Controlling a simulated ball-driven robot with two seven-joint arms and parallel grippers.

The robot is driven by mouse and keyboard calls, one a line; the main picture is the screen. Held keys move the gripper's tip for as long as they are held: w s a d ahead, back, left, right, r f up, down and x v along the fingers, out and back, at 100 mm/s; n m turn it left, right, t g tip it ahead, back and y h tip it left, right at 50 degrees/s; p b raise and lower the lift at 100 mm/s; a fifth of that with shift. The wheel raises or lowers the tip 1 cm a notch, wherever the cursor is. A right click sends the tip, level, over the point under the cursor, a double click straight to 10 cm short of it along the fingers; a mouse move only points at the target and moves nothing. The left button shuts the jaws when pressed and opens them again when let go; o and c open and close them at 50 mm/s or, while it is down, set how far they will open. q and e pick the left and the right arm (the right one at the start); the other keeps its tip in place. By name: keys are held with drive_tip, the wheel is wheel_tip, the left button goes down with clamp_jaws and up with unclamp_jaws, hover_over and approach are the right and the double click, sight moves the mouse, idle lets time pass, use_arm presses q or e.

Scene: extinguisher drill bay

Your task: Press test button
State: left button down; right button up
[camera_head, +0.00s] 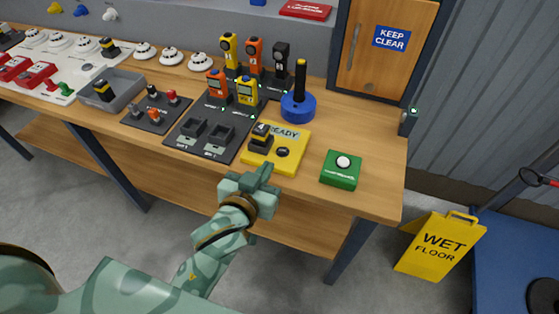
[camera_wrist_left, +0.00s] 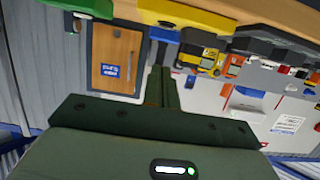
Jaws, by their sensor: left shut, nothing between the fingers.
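A green box (camera_head: 341,170) with a round white button (camera_head: 343,162) on top sits near the front right of the bench; its label is too small to read. Its green side shows upside down at the top of the left wrist view (camera_wrist_left: 88,8). My right gripper is out of view.
A blue round base with a black post (camera_head: 298,105) stands behind the yellow pad. Dark trays (camera_head: 188,150) and several upright testers (camera_head: 254,55) are to the left. Bare wood surrounds the green box. A WET FLOOR sign (camera_head: 440,247) stands on the floor at right.

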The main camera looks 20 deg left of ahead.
sight(279, 160)
use_arm(q)
drive_tip(key=shift+s+a+r, duration=0.1)
drive_tip(key=shift+r, duration=0.75)
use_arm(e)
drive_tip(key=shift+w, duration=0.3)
